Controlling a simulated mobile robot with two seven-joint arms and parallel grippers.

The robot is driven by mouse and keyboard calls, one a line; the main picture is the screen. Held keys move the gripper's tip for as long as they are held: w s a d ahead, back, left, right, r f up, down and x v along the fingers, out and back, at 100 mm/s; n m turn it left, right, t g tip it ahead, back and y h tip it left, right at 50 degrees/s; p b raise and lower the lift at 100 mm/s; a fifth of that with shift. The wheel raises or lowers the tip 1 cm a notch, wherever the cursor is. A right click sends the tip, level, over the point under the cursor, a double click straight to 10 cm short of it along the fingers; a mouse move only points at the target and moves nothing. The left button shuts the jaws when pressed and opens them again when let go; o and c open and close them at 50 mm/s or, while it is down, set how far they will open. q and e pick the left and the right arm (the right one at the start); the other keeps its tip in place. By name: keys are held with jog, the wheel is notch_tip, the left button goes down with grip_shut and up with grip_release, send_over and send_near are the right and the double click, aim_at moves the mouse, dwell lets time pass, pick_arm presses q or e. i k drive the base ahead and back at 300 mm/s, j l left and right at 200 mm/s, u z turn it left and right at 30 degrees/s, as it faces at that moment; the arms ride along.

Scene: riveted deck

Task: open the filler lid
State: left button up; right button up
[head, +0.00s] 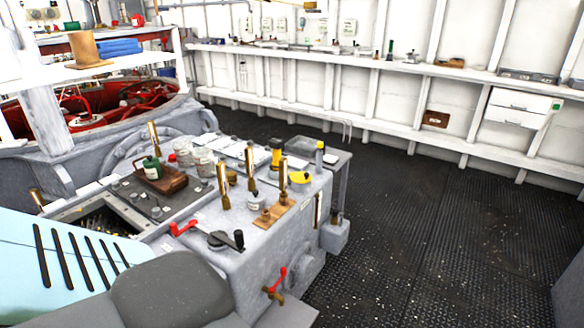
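I cannot tell for sure which part is the filler lid. A small dark round cap (217,240) sits on the front top of the grey machine (285,232), between a red lever (184,228) and a black crank handle (238,239). It looks flat and shut, though it is small. A square opening (100,215) with a dark slotted inside is at the machine's left. Neither of my grippers shows in the head view.
Brass-handled levers (222,185), glass jars (202,160), a green bottle (152,167) on a brown block and a yellow object (300,179) crowd the machine top. A red-handled valve (277,284) sticks out in front. Dark deck (430,240) at right is clear.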

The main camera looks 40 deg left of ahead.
aim_at(301, 177)
jog(key=i+l+u, duration=0.1)
jog(key=i+u, duration=0.2)
jog(key=i, duration=1.1)
jog(key=i+u, duration=0.7)
jog(key=i+l+u, duration=0.2)
jog(key=u, duration=0.15)
jog(key=i+u, duration=0.2)
jog(key=u, duration=0.25)
jog(key=i+l+u, duration=0.15)
jog(key=u, duration=0.3)
jog(key=i+l+u, duration=0.2)
jog(key=u, duration=0.25)
jog(key=i+l+u, duration=0.15)
jog(key=u, duration=0.2)
jog(key=i+l+u, duration=0.3)
jog(key=k+j, duration=0.1)
